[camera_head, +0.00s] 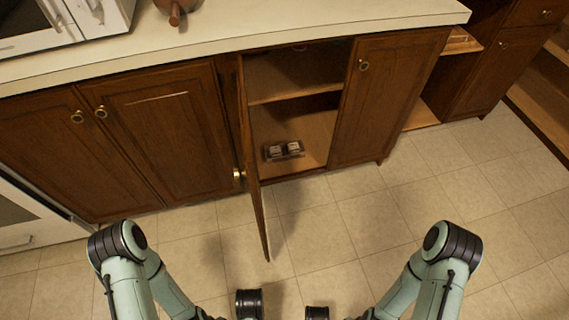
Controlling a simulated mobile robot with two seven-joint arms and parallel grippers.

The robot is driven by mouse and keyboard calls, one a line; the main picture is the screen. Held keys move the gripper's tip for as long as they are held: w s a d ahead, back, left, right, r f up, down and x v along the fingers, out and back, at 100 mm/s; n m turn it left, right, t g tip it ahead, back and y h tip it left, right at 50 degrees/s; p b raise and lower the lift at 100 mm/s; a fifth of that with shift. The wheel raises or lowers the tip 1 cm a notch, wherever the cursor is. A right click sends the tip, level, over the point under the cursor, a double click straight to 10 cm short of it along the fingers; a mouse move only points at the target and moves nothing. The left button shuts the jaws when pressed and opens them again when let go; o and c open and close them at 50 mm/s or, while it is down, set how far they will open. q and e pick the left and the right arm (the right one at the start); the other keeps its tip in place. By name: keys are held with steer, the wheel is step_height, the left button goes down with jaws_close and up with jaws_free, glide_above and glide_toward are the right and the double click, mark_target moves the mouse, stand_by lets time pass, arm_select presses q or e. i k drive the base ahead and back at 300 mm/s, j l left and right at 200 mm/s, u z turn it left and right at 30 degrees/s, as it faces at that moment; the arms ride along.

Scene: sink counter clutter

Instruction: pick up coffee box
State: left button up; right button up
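I cannot make out anything that is surely a coffee box. A small dark item with two pale-topped parts (284,150) sits on the cabinet's lower shelf, too small to identify. It is inside the open cabinet (310,128). My left and right arms come in from the bottom of the head view, bent at the elbows, over the floor in front of the cabinets. Their forearms run down toward the bottom edge, and both grippers are out of the frame. Neither arm touches the cabinet or the item.
The open cabinet door (253,170) stands out toward me, left of the opening. Closed doors flank it. On the pale counter (300,22) are a white appliance (60,22) and a brown rounded object (182,8). An open shelf (422,115) is at right. The tiled floor (330,235) is clear.

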mark_target(285, 152)
steer(key=k+u, duration=0.2)
steer(key=k, duration=0.25)
steer(key=k+j+u, duration=0.2)
steer(key=k, duration=0.25)
steer(key=l+u, duration=0.1)
steer(key=u, duration=1.6)
steer(key=l+u, duration=0.1)
steer(key=l, duration=3.2)
steer(key=i+l, duration=0.3)
steer(key=l, duration=0.1)
